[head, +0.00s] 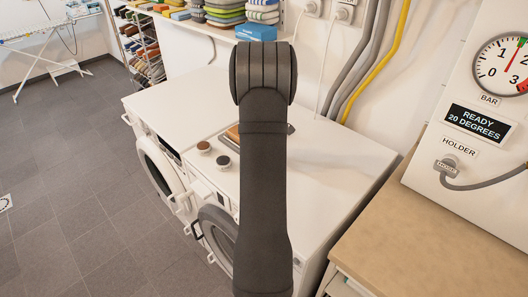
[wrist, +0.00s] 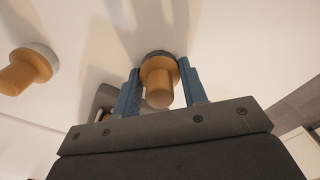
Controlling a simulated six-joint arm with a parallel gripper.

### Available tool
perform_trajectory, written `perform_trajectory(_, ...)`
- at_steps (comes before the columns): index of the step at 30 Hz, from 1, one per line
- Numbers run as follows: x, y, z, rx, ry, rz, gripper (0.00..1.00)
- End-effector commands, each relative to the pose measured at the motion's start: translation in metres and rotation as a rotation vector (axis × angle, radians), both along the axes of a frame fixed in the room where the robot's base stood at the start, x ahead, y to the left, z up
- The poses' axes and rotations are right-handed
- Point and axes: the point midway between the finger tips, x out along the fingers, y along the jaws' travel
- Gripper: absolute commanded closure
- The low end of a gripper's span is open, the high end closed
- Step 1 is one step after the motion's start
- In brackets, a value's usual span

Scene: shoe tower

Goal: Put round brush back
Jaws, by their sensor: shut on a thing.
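In the wrist view, my gripper (wrist: 161,92) has its two blue fingers on either side of a round brush (wrist: 158,79) with a wooden knob handle and a dark disc-shaped end. It is shut on this brush. The dark end faces the white surface beyond; I cannot tell whether it touches. A second round brush (wrist: 28,69), with a wooden handle and a pale grey end, stands apart to the left. In the head view my dark arm hides the gripper and the held brush.
Two small round tins, one brown-topped (head: 203,147) and one dark-topped (head: 222,161), sit on the white machine top (head: 185,103). A wooden piece (head: 233,133) is partly hidden by my arm. A blue box (head: 256,33) stands at the back. The top's right side is clear.

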Motion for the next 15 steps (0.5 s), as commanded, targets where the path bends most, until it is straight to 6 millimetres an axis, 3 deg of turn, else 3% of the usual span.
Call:
perform_trajectory(8, -0.0001, -0.0001, -0.0030, 0.000, 0.000, 0.000, 0.82)
perform_trajectory(9, 0.0000, -0.0001, -0.0024, 0.000, 0.000, 0.000, 0.53)
perform_trajectory(11, -0.0001, -0.0001, -0.0023, 0.000, 0.000, 0.000, 0.41)
perform_trajectory(15, -0.0001, -0.0001, -0.0022, 0.000, 0.000, 0.000, 0.39)
